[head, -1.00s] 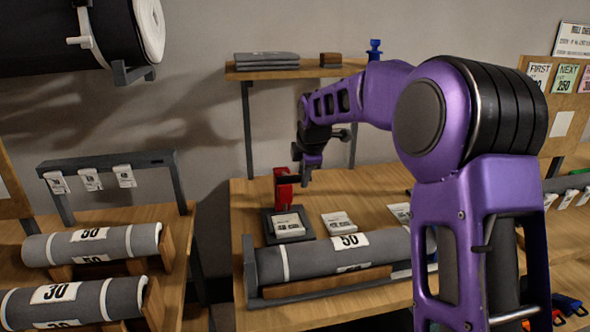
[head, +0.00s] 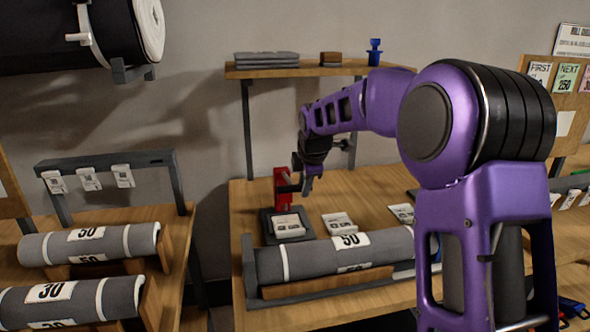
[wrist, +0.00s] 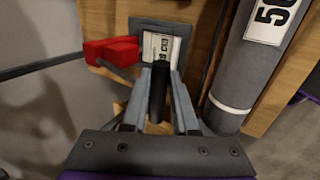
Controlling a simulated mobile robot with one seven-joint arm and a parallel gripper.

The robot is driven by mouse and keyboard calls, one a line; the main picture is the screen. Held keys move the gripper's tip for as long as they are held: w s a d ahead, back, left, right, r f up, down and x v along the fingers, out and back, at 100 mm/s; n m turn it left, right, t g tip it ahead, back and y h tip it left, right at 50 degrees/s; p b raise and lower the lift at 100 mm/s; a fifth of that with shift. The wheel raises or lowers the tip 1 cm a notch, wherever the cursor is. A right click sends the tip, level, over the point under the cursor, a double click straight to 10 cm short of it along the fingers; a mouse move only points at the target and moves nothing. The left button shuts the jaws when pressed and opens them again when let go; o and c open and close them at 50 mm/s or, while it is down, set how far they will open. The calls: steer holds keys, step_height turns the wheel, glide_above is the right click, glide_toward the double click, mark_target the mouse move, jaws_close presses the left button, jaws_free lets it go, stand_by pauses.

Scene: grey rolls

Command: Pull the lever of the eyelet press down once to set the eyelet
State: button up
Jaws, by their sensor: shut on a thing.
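The red eyelet press (head: 282,190) stands on a dark base plate (head: 268,232) at the left of the middle bench. A white printed card (head: 288,225) lies at the foot of the press. My gripper (head: 304,188) is just right of the press, pointing down. Its fingers are shut on the dark lever (head: 290,189), which sticks out from the press body. In the wrist view the lever (wrist: 159,82) lies between the fingers, with the red press (wrist: 110,51) to the left and the card (wrist: 158,46) beyond. The eyelet itself cannot be made out.
A grey roll marked 50 (head: 325,256) lies in a cradle along the bench's front. Another card stack (head: 339,222) sits right of the press. More rolls (head: 90,243) lie on the left bench.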

steer(key=shift+s+f, duration=0.1)
steer(key=shift+f, duration=0.15)
steer(key=shift+s+f+b, duration=0.1)
steer(key=shift+f+b, duration=0.4)
steer(key=shift+f, duration=0.45)
steer(key=shift+f+b, duration=0.35)
steer(key=shift+f, duration=0.45)
